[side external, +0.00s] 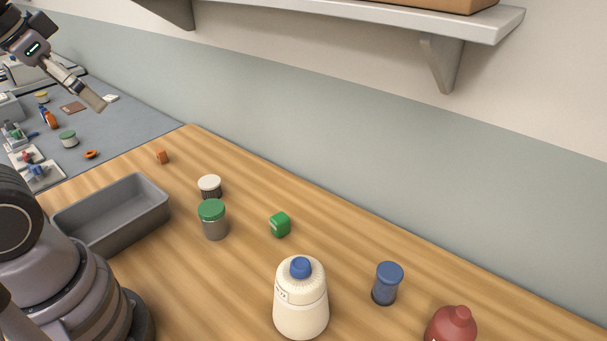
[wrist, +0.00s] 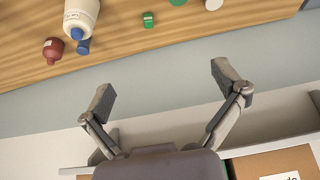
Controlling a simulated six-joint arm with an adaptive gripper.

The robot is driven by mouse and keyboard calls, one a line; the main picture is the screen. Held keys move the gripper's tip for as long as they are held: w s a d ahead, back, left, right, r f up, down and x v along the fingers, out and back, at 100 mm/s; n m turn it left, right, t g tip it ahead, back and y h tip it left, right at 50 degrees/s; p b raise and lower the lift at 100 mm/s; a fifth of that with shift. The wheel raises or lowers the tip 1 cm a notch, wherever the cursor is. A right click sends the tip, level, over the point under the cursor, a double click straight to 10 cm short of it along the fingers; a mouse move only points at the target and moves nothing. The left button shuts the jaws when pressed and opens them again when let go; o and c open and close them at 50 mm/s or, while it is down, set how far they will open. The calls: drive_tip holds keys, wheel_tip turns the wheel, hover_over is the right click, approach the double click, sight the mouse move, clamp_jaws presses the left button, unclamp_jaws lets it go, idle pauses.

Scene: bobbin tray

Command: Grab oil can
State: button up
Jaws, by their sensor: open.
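No thing in view is plainly marked as an oil can. Two bottles stand on the wooden table. One is a cream bottle with a blue cap (side external: 300,305), also at the top left of the wrist view (wrist: 82,14). The other is a dark red bottle (side external: 451,327), cut by the bottom edge of the side view and whole in the wrist view (wrist: 53,50). My gripper (side external: 92,98) is high at the upper left of the side view, far from both bottles. In the wrist view my gripper (wrist: 165,84) has its fingers wide apart with nothing between them.
A blue jar (side external: 387,284), a green block (side external: 280,225), a green-lidded jar (side external: 213,221), a white-lidded jar (side external: 210,187) and a grey bin (side external: 115,222) stand on the table. A wall shelf (side external: 400,17) overhangs behind. A grey bench (side external: 115,120) holds several small things.

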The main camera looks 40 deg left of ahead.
drive_tip(key=shift+r, duration=0.1)
wheel_tip(320, 180, up, 5)
drive_tip(key=w+d+r+m+t+h, duration=0.1)
drive_tip(key=w+d+r+m+h, duration=0.15)
drive_tip(key=w+d, duration=0.5)
drive_tip(key=m+t+h, duration=0.3)
drive_tip(key=m+h, duration=0.4)
hover_over(455, 325)
drive_tip(key=s+a, duration=0.3)
drive_tip(key=a, duration=0.1)
wheel_tip(455, 325, down, 3)
drive_tip(key=shift+h, duration=0.25)
drive_tip(key=f, duration=3.8)
drive_tip(key=shift+w+a, duration=0.2)
drive_tip(key=shift+a, duration=0.05)
drive_tip(key=x, duration=0.7)
drive_tip(key=shift+w+f, duration=0.1)
drive_tip(key=shift+f, duration=0.35)
